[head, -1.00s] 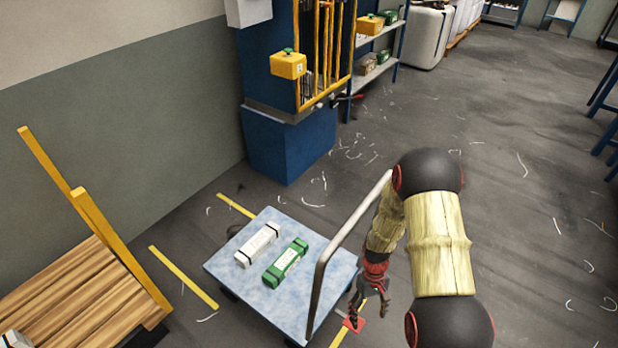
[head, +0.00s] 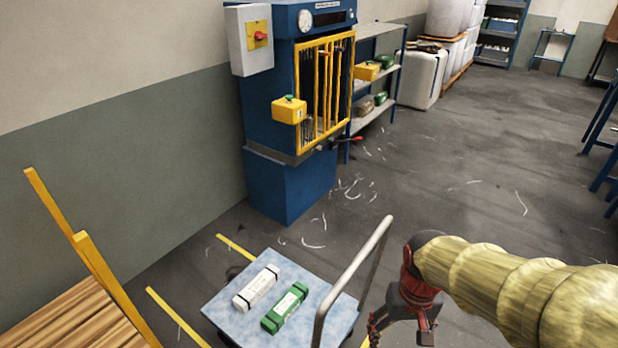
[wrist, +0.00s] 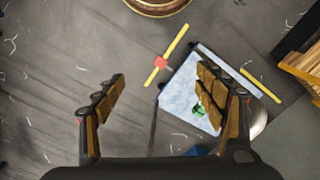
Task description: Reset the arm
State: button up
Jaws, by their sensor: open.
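My gripper (head: 403,322) hangs at the lower right of the head view, just right of the cart's handle, pointing down. In the wrist view my gripper (wrist: 160,95) has its two fingers spread wide with nothing between them. My arm reaches in from the right edge of the head view. The gripper looks down on the floor and the cart from above.
A cart with a pale blue top (head: 232,314) and a metal handle (head: 352,270) carries a white box (head: 256,288) and a green box (head: 285,307). A blue machine (head: 285,187) with a yellow barred gate (head: 322,85) stands behind. Open floor (head: 460,190) lies to the right.

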jog(key=s+r+t+p, duration=0.1)
jog(key=s+r+t, duration=0.1)
jog(key=r, duration=0.6)
jog(key=s+r+t, duration=0.3)
jog(key=r, duration=0.5)
jog(key=shift+s+t+p, duration=0.3)
jog(key=shift+p, duration=0.1)
jog(key=shift+a, duration=0.1)
jog(key=shift+c, duration=0.2)
